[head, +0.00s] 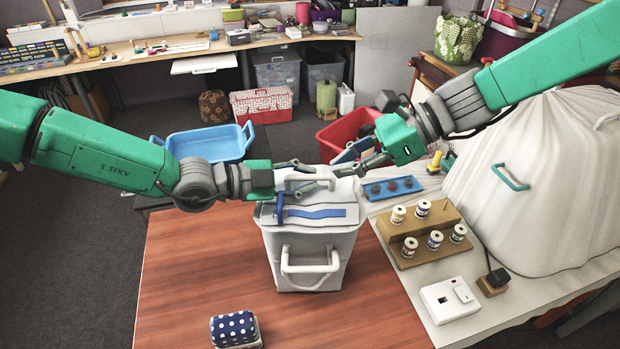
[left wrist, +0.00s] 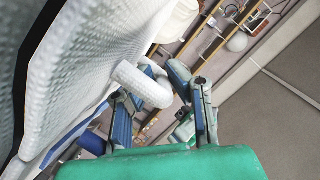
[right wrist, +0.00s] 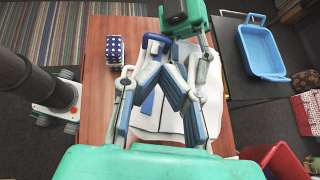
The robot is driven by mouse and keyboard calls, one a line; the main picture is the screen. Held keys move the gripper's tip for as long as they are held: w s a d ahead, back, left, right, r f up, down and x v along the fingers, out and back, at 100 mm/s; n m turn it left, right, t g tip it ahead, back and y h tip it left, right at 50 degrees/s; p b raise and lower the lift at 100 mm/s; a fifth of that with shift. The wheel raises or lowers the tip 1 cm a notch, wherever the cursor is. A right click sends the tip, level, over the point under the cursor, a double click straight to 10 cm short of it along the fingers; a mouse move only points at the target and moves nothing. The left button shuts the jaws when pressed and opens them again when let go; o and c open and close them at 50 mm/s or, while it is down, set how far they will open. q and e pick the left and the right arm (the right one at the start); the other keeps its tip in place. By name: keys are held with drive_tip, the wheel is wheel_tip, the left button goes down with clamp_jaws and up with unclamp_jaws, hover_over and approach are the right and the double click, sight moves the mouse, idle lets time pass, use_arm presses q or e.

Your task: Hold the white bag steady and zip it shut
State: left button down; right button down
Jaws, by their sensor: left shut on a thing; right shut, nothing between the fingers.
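The white bag (head: 310,245) stands upright on the red-brown table, with a white handle (head: 310,262) on its near side. On its top lies a blue zip strip (head: 318,212) with a blue pull (head: 280,205) at the left end. My left gripper (head: 318,178) is shut on the bag's far handle, a white loop between its fingers in the left wrist view (left wrist: 145,85). My right gripper (head: 345,163) is shut and empty, above the bag's far right edge. The right wrist view shows its fingers over the bag top, hiding part of it.
A blue-and-white dotted box (head: 236,329) lies at the table's near edge. A wooden thread rack (head: 420,235), a tray with dark items (head: 392,188) and a white switch box (head: 448,298) are to the right. A blue basin (head: 205,145) stands behind. The table left of the bag is clear.

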use_arm(q)
drive_tip(key=shift+s+a+f, duration=0.1)
drive_tip(key=shift+s+f, duration=0.05)
drive_tip(key=shift+f, duration=0.15)
drive_tip(key=c, duration=1.5)
unclamp_jaws()
drive_tip(key=shift+o, duration=0.2)
use_arm(e)
drive_tip(key=v, duration=0.9)
drive_tip(key=shift+d+r, duration=0.15)
drive_tip(key=shift+d, duration=0.15)
use_arm(q)
drive_tip(key=shift+r, duration=0.1)
use_arm(e)
drive_tip(key=shift+w, duration=0.1)
